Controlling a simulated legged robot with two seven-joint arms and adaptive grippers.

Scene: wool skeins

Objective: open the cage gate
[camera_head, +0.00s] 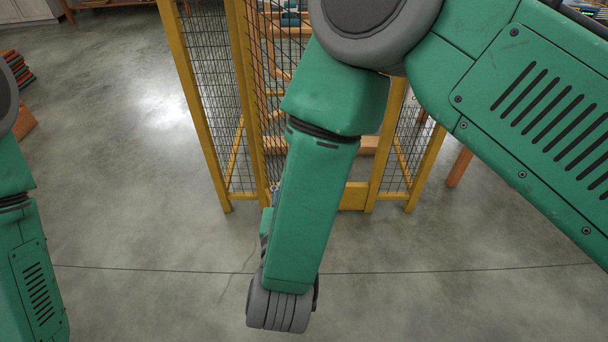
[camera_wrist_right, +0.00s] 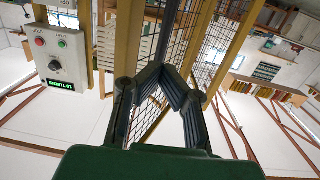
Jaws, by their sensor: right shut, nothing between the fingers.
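The cage (camera_head: 213,95), with yellow posts and dark wire mesh, stands ahead in the head view, partly hidden by my right arm. A yellow-framed mesh panel (camera_head: 250,100) stands at an angle beside the left side panel; I cannot tell for sure if it is the gate. No latch or handle shows clearly. In the right wrist view, my right gripper (camera_wrist_right: 163,70) is shut and empty, its dark fingertips together before the mesh (camera_wrist_right: 196,28) and yellow posts (camera_wrist_right: 236,42). I cannot tell if it touches them. My left gripper is outside the head view.
A control box (camera_wrist_right: 60,55) with red and green buttons, a knob and a green display is at the left in the wrist view. Shelves (camera_wrist_right: 262,88) show at the right. Wooden parts (camera_head: 368,145) stand inside the cage. The concrete floor (camera_head: 140,230) before it is clear.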

